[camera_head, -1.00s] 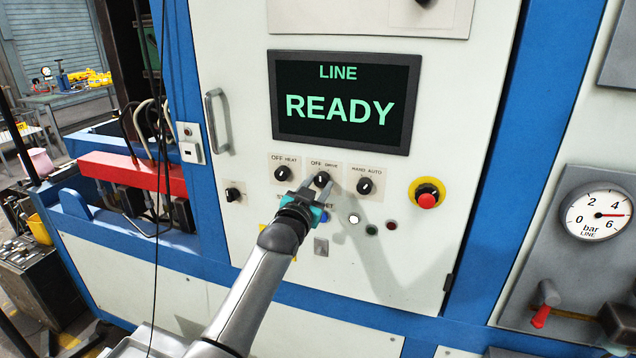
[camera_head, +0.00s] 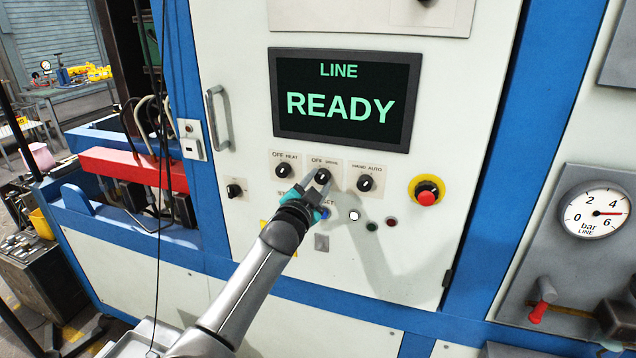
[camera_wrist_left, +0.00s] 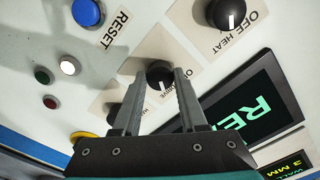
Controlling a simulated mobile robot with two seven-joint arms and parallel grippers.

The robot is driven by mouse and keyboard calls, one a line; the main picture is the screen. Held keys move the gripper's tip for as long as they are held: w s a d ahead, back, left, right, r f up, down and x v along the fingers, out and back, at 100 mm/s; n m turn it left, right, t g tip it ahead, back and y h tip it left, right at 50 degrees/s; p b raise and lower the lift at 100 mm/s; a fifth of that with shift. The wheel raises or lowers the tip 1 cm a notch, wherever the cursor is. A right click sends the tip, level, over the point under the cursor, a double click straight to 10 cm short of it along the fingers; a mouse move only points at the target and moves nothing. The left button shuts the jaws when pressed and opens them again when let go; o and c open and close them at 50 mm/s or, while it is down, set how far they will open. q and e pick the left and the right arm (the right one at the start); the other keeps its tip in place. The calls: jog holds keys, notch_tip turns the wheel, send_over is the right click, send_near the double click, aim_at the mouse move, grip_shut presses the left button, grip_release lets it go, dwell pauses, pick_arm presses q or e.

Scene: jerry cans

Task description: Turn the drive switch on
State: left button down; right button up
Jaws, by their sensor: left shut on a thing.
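The drive switch (camera_head: 323,176) is a black round knob in the middle of a row of three on the white panel, labelled OFF and DRIVE. In the left wrist view the drive knob (camera_wrist_left: 159,75) sits between the two grey fingers, its white mark toward the bottom of the picture. My left gripper (camera_head: 316,182) is shut on it, reaching from below; the left gripper also shows in the wrist view (camera_wrist_left: 160,84). The fingers hide part of the label. My right gripper is not in view.
The heat knob (camera_head: 283,171) and the hand/auto knob (camera_head: 365,184) sit close on either side. A blue reset button (camera_head: 324,213) is just below. A red emergency button (camera_head: 426,193) is at the right. The display (camera_head: 345,102) above reads LINE READY.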

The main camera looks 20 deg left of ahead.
pick_arm(q)
jog(key=shift+c, duration=2.2)
grip_release()
jog(key=shift+s, duration=0.15)
jog(key=s, duration=1.5)
jog(key=shift+a+b, duration=0.3)
jog(key=shift+b, duration=0.1)
jog(key=shift+f, duration=0.1)
